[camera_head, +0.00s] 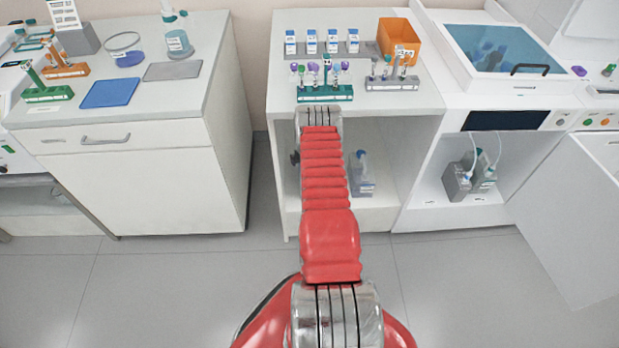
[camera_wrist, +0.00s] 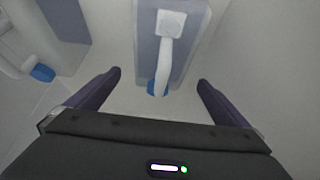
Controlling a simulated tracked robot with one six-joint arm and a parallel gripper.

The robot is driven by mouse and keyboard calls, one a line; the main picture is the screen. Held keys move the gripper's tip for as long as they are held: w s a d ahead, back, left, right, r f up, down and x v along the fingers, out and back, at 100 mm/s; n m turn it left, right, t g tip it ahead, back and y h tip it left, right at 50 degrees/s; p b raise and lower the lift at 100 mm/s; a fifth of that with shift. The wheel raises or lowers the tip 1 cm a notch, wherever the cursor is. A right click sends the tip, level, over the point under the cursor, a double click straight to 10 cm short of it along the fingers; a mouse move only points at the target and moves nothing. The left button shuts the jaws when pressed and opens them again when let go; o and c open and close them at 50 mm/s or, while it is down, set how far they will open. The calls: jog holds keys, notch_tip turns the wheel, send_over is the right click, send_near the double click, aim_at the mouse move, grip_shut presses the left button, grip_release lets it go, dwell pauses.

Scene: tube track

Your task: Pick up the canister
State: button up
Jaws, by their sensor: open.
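A grey-blue canister (camera_wrist: 186,50) is at the top middle of the wrist view, with a white spout or tube (camera_wrist: 163,55) and a blue tip on it. My gripper (camera_wrist: 160,79) is open, with one dark finger to each side of the blue tip. I see no finger touching the canister. In the head view, a similar grey-blue canister (camera_head: 362,184) stands low in the open compartment under the middle bench, right of my red arm. I cannot tell for certain that both views show the same one. My arm hides the gripper's fingers in the head view.
A second grey item with a white tube and blue tip (camera_wrist: 42,72) is at the wrist view's left. The middle bench (camera_head: 275,95) overhangs the compartment and carries racks and an orange bin (camera_head: 397,40). Grey containers (camera_head: 470,176) stand under the right machine.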

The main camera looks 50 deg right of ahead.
jog(key=shift+x, duration=2.25)
jog(key=shift+a, duration=0.1)
jog(key=shift+c, duration=0.4)
jog(key=c, duration=1.8)
jog(key=shift+w+r, duration=0.2)
jog(key=shift+c, duration=0.3)
jog(key=shift+r, duration=0.1)
